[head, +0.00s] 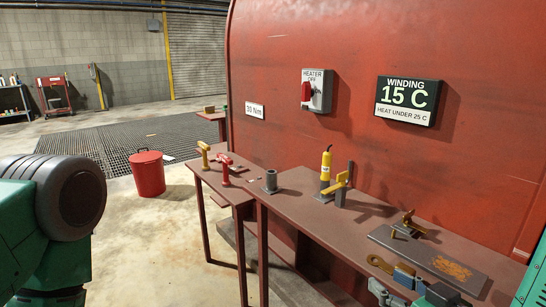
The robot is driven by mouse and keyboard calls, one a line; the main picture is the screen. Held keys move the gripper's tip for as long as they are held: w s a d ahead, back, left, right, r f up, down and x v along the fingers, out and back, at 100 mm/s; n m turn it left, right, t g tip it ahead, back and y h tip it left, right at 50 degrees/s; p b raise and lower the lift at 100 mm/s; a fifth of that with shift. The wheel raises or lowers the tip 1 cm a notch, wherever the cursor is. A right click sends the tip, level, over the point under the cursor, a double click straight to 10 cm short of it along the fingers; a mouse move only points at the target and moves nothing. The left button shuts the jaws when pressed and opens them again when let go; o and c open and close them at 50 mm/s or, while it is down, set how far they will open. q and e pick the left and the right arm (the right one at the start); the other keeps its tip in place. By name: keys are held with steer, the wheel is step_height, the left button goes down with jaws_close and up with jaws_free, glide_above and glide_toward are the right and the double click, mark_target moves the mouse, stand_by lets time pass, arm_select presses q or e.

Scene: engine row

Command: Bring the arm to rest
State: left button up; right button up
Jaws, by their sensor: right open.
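My right gripper (388,279) shows at the bottom right, low over the near end of the brown bench (300,190). Its jaws are apart and I see nothing held between them. A small tan-brown piece (380,263) shows right at its tips; I cannot tell whether they touch. My left gripper is out of view; only a green and dark grey part of my left arm shows at the left edge.
On the bench stand a yellow tool (326,168), a yellow-handled piece (339,186), a dark cup (271,181) and a grey plate (428,258) with a brass-coloured part (409,223). A red bin (148,174) stands on the floor. The red housing (300,60) rises behind.

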steer(key=s+d+f+m+g+h, duration=0.1)
steer(key=s+f+g, duration=0.2)
steer(key=s+f, duration=0.35)
steer(key=s+d+f+g+h, duration=0.1)
steer(key=s+f+g, duration=0.25)
steer(key=f, duration=0.65)
steer(key=s+d+f+m+g+h, duration=0.1)
steer(key=s+d+f+g, duration=0.1)
steer(key=s+f, duration=0.3)
steer(key=s+d+f+m+g+h, duration=0.1)
steer(key=s+f+g, duration=0.4)
steer(key=s, duration=0.5)
steer(key=shift+s+d+f+h, duration=0.2)
steer(key=shift+d+h, duration=0.5)
steer(key=shift+d, duration=0.4)
steer(key=shift+w, duration=0.15)
